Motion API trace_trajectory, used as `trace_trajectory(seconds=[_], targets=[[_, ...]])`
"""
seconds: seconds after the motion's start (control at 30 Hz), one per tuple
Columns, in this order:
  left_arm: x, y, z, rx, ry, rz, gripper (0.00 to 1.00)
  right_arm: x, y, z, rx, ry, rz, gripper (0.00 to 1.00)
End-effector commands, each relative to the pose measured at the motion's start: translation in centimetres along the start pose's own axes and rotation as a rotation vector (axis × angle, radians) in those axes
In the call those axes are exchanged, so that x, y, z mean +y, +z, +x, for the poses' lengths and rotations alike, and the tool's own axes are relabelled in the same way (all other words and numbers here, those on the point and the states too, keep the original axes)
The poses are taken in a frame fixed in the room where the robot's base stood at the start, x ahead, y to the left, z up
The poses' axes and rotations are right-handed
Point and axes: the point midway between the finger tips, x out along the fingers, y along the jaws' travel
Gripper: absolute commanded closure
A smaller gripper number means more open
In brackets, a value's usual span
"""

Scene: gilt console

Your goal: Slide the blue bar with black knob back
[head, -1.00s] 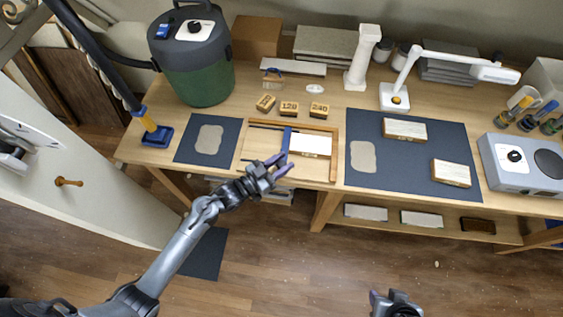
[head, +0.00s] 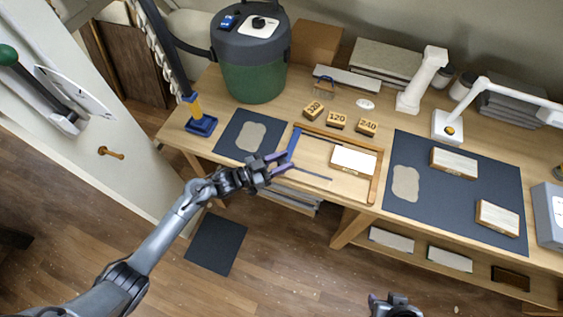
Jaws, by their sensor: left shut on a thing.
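The blue bar (head: 293,144) lies across the left end of a shallow wooden frame (head: 377,180) at the front of the bench. A pale block (head: 354,159) sits at the right end of that frame, with a clear gap between it and the bar. Thin dark rods (head: 312,173) run sideways along the frame. My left gripper (head: 277,163) is at the near end of the bar, shut on its black knob, which the fingers hide. My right gripper (head: 395,303) is at the bottom edge, away from the bench; its jaw opening is unclear.
A green bucket-like vacuum (head: 254,75) and a blue-footed post (head: 202,125) stand at the left. Stamped small blocks (head: 337,120) lie behind the frame. A dark mat (head: 425,215) with pale-topped blocks lies to the right. A white lamp (head: 447,125) stands behind it.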

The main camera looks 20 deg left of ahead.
Motion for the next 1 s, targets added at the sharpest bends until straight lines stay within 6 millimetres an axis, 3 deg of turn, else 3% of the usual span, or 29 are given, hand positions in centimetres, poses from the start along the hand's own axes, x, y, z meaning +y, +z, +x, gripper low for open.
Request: trace_trajectory(seconds=[0.07, 0.1, 0.2, 0.63, 1.0], targets=[[-0.3, 0.1, -0.2, -0.003, -0.008, 0.002, 1.00, 0.0, 0.1, 0.0, -0.002, 0.000, 0.000, 0.57], [-0.3, 0.1, -0.2, -0.003, -0.008, 0.002, 0.57, 0.0, 0.1, 0.0, -0.002, 0.000, -0.001, 0.57], [-0.3, 0.1, -0.2, -0.003, -0.007, 0.002, 0.43, 0.1, 0.1, 0.0, -0.002, 0.003, -0.004, 0.57], [-0.1, 0.1, -0.9, -0.003, -0.004, 0.001, 0.43, 0.3, 0.1, -0.1, -0.003, 0.009, -0.010, 0.57], [-0.1, 0.1, -6.8, -0.006, -0.005, 0.001, 0.43, 0.2, 0.0, -0.4, -0.002, 0.005, -0.006, 0.57]])
